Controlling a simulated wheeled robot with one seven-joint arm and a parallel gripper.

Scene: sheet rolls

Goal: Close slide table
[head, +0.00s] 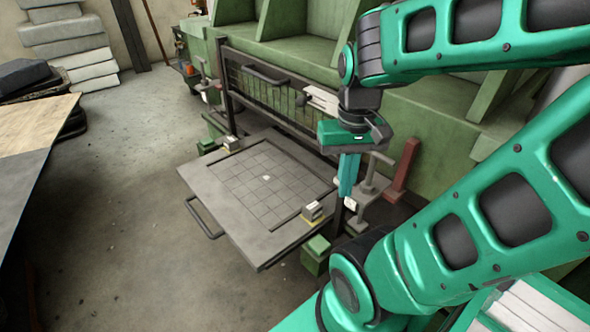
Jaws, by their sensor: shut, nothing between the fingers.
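The slide table (223,198) is a flat grey plate with a grid of lines on top. It juts out from the green machine (290,50) toward the front left. A dark bar handle (203,219) is on its front left edge. My gripper (347,192) is shut and empty, pointing down near the table's right corner. It overlaps the table's right side in the picture, and I cannot tell whether it touches. The table's far right part is partly hidden behind my gripper.
A barred guard (262,88) with a handle stands behind the table. Small clamp blocks (312,211) sit on the table's edges. A red post (404,165) stands right of my gripper. A wooden board (35,130) is at the left. The concrete floor (120,210) between is clear.

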